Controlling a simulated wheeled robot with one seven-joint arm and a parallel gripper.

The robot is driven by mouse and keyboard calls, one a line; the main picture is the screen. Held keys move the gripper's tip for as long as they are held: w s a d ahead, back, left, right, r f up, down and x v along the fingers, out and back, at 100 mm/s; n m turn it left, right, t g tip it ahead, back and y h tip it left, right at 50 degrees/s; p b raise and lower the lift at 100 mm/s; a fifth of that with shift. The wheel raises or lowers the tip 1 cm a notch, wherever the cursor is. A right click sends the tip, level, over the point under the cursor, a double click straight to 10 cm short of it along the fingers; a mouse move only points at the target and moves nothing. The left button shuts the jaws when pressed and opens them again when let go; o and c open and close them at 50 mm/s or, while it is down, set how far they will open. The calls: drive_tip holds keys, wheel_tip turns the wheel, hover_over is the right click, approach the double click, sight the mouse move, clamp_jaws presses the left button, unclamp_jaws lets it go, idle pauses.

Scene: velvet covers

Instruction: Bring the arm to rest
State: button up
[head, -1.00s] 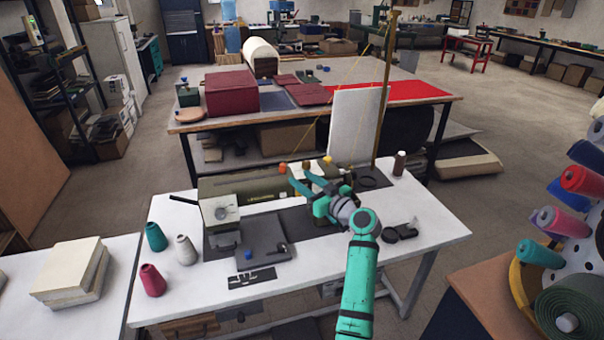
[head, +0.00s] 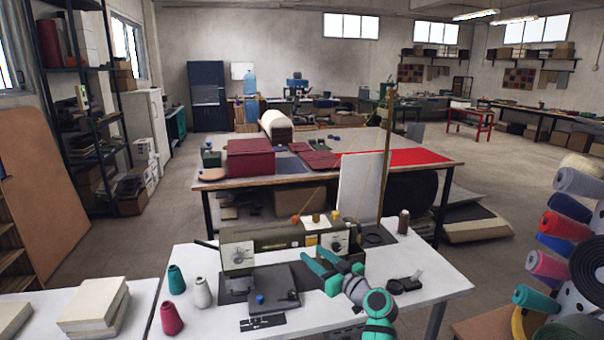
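My gripper (head: 318,272) is at the end of my teal arm (head: 378,305), over the white sewing table (head: 440,275). It points to the upper left, in front of the olive sewing machine (head: 285,238). Its two teal fingers look spread apart, with nothing visible between them. Whether it touches the machine cannot be told from this view.
Thread cones (head: 202,292) stand on the table's left side. A dark round tool (head: 408,283) lies right of my arm, and a brown bottle (head: 404,223) stands at the back right. A rack of coloured rolls (head: 560,225) is at far right.

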drive_tip(key=s+a+f+m+h, duration=0.15)
drive_tip(key=s+f, duration=0.35)
drive_tip(key=f, duration=0.6)
drive_tip(key=s+a+f+m+h, duration=0.1)
drive_tip(key=s+f+m+h, duration=0.2)
drive_tip(key=s+f, duration=0.5)
drive_tip(key=s+a+f+m+h, duration=0.2)
drive_tip(key=s+f+m+h, duration=0.15)
drive_tip(key=s+f, duration=1.3)
drive_tip(key=s+r+h, duration=0.3)
drive_tip(key=s, duration=2)
drive_tip(key=s+r, duration=1.3)
drive_tip(key=s, duration=0.1)
drive_tip(key=shift+s+n+t, duration=0.2)
drive_tip(key=shift+n+t, duration=0.2)
